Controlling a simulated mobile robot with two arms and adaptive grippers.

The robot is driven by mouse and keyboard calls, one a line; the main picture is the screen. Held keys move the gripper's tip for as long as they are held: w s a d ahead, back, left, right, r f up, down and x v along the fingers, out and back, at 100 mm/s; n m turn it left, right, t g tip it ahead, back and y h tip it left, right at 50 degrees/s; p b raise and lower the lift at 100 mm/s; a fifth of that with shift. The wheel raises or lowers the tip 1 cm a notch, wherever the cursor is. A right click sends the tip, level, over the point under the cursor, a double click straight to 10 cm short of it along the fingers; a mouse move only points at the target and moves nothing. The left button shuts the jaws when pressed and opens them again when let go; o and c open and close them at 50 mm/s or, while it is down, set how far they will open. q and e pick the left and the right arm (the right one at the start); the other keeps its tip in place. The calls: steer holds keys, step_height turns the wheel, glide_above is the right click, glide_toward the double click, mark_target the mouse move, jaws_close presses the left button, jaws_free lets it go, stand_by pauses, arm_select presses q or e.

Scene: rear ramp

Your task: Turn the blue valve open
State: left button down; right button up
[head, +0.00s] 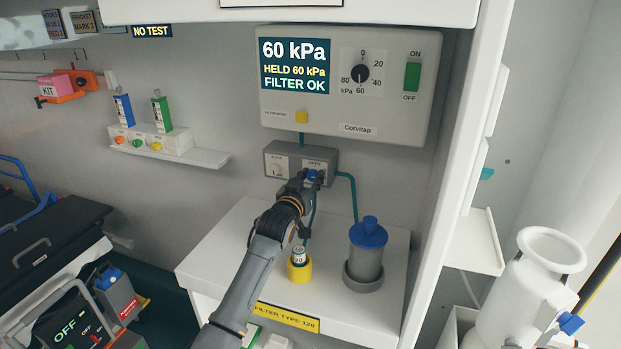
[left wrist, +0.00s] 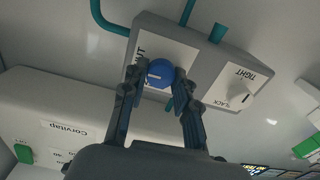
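The blue valve (left wrist: 160,73) is a round knob with a pale mark, on a grey wall box (head: 271,152). In the head view, the valve (head: 312,175) is mostly hidden by my left gripper (head: 308,181). A label reading OPEN shows above it. In the left wrist view, the two dark fingers of my left gripper (left wrist: 160,80) stand on both sides of the knob and appear to touch its edges. A label partly hidden by a finger, seemingly SHUT, is beside the knob. My right gripper is not in view.
A second knob (left wrist: 240,97) marked SLACK and TIGHT is on the same box. The panel (head: 348,85) above reads 60 kPa, HELD 60 kPa, FILTER OK. A grey canister with a blue cap (head: 369,235) and a yellow holder (head: 299,270) stand on the shelf below.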

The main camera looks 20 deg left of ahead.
arm_select(q)
steer(key=shift+n, duration=0.3)
steer(key=n+p, duration=0.2)
steer(key=n, duration=0.1)
steer(key=shift+n, duration=0.3)
steer(key=n+p, duration=0.1)
steer(key=n, duration=0.3)
steer(key=shift+a+n, duration=0.1)
steer(key=shift+n, duration=0.2)
steer(key=n+p, duration=0.1)
steer(key=n, duration=0.4)
steer(key=shift+f+p, duration=0.1)
steer(key=shift+p, duration=0.25)
steer(key=shift+f+n+p, duration=0.1)
steer(key=shift+n+p, duration=0.2)
steer(key=shift+n, duration=1.5)
steer(key=c, duration=1)
jaws_free()
steer(key=shift+c, duration=0.2)
